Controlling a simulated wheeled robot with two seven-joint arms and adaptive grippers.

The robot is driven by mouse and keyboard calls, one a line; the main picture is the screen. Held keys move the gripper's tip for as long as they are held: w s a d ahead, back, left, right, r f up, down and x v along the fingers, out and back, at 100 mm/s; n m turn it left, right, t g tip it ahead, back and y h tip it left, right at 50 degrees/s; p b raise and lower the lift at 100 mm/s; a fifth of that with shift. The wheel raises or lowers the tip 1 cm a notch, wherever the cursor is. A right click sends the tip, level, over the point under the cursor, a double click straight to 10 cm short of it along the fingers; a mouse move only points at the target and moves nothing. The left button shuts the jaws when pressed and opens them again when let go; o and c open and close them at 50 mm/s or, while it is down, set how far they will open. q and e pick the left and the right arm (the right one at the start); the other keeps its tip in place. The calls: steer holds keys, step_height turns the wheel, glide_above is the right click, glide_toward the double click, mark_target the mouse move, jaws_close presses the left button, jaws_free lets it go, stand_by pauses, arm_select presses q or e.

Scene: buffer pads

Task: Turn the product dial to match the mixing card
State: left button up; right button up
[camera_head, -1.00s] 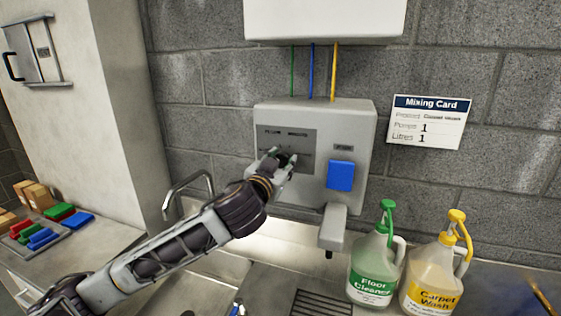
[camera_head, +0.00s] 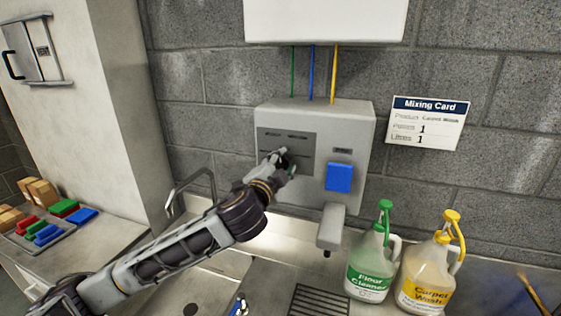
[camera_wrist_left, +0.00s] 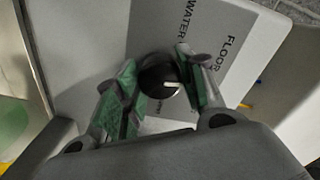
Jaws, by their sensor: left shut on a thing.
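The grey dispenser box (camera_head: 355,125) hangs on the wall with a darker label panel (camera_head: 300,138). The black round product dial (camera_wrist_left: 158,82) sits on that panel, with a pale pointer mark on its face. In the left wrist view the panel (camera_wrist_left: 205,40) reads "WATER" and "FLOOR". My left gripper (camera_head: 280,160) is shut on the dial, a green-padded finger on each side. In the head view the gripper mostly hides the dial. The mixing card (camera_head: 427,122) on the wall reads Product Carpet Wash, Pumps 1, Litres 1.
A blue button (camera_head: 339,177) is right of the panel, above a grey spout (camera_head: 330,228). Floor Cleaner (camera_head: 370,270) and Carpet Wash (camera_head: 426,276) jugs stand below right. A curved tap (camera_head: 185,185) is behind my left arm. Coloured blocks (camera_head: 48,233) lie at far left.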

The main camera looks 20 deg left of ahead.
arm_select(q)
steer(key=m, duration=0.7)
steer(key=shift+f+m, duration=0.1)
steer(key=shift+m, duration=0.2)
steer(key=m, duration=0.4)
steer(key=shift+f+m, duration=0.1)
steer(key=shift+m, duration=1.5)
steer(key=o, duration=1)
